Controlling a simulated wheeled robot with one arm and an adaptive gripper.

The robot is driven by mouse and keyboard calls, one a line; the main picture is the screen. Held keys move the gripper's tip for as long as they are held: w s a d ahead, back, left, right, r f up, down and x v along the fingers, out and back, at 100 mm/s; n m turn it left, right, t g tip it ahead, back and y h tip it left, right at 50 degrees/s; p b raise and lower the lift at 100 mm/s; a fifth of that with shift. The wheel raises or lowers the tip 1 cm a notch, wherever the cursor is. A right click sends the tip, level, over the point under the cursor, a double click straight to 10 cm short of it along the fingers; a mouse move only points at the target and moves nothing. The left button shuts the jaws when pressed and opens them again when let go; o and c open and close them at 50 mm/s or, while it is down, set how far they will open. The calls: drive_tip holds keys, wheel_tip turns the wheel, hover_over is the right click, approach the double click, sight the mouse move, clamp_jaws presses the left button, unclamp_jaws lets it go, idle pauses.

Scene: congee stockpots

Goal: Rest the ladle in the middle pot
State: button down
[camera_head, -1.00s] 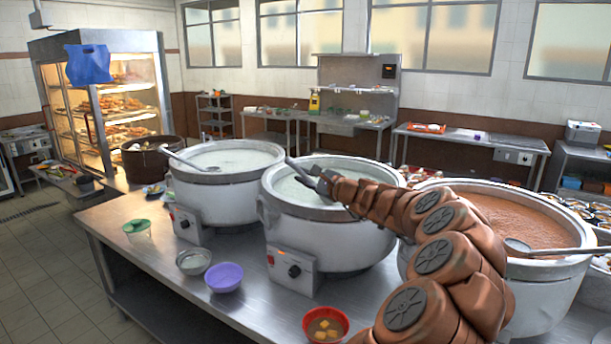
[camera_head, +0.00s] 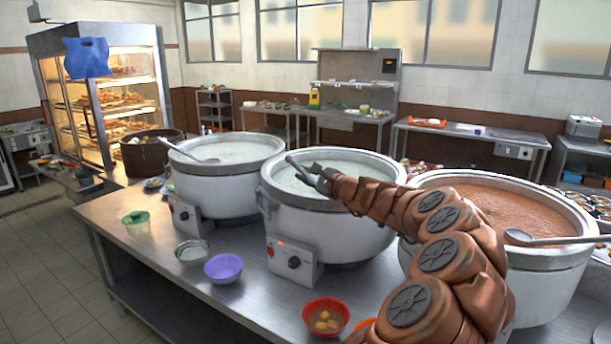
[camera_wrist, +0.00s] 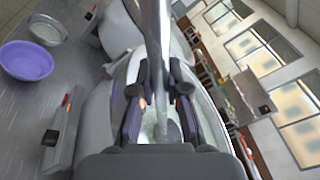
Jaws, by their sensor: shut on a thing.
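The middle pot (camera_head: 325,222) is a large white stockpot with a steel rim and pale congee inside. My gripper (camera_head: 322,180) is over its opening, shut on a grey metal ladle (camera_head: 297,168). In the wrist view the ladle (camera_wrist: 154,45) runs between the fingers of my gripper (camera_wrist: 158,100), with pale congee beyond. The ladle's bowl cannot be made out, and I cannot tell whether it touches the pot or congee. My arm hides part of the middle pot's right rim.
The left pot (camera_head: 215,190) holds pale congee and another ladle (camera_head: 195,158). The right pot (camera_head: 545,285) holds reddish-brown food and a ladle (camera_head: 550,240). A purple bowl (camera_head: 223,268), a steel bowl (camera_head: 193,252) and a red bowl (camera_head: 326,317) stand along the counter's front.

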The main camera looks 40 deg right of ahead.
drive_tip(key=shift+f+b, duration=0.3)
drive_tip(key=shift+f, duration=0.05)
idle(0.4)
drive_tip(key=c, duration=1.1)
unclamp_jaws()
drive_tip(key=shift+s, duration=0.1)
drive_tip(key=s, duration=1.1)
drive_tip(key=shift+s+d+r, duration=0.15)
drive_tip(key=shift+s+d, duration=0.05)
drive_tip(key=shift+s, duration=0.2)
